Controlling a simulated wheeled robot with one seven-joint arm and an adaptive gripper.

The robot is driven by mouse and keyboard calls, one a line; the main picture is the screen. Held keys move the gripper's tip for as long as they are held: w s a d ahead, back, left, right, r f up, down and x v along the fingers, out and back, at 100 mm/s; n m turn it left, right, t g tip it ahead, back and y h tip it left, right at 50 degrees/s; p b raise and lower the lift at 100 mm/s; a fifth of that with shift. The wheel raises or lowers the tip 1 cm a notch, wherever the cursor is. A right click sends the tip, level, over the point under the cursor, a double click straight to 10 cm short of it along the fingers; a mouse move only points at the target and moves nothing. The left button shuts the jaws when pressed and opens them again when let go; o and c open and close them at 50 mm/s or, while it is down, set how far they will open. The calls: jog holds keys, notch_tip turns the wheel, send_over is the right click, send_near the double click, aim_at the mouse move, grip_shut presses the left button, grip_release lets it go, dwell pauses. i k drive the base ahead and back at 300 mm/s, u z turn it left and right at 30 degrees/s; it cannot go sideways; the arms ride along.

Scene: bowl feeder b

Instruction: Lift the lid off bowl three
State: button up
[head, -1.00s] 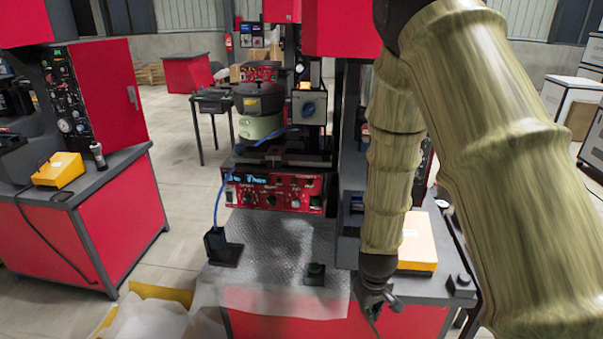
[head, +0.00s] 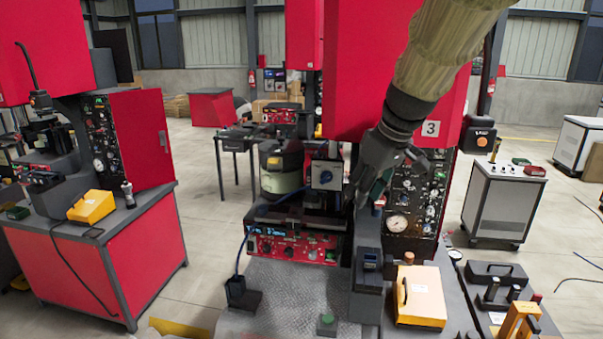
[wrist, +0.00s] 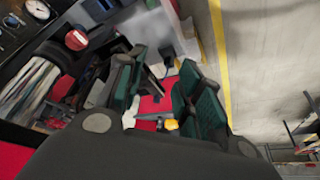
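The bowl (head: 282,183) is a pale green drum with a dark lid (head: 281,150) on top. It stands behind the red control box, left of a machine column whose red cabinet carries the number 3 (head: 430,128). My gripper (head: 372,188) hangs at the right of the bowl, in front of the dark gauge panel, apart from the lid. In the wrist view my gripper (wrist: 160,75) shows two green-padded fingers spread apart with nothing held between them. The bowl and lid cannot be made out in the wrist view.
A grey box with a blue knob (head: 326,175) stands close at the bowl's right. The red control box (head: 293,247) is in front of it. A yellow-orange case (head: 420,296) lies on the bench at right. The metal plate (head: 285,290) in front is largely clear.

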aim_at(281, 145)
jog(key=z, duration=0.2)
jog(key=k, duration=0.2)
jog(key=u, duration=0.8)
jog(key=i, duration=1.65)
jog(key=z, duration=0.35)
jog(key=i, duration=0.75)
jog(key=z, duration=0.35)
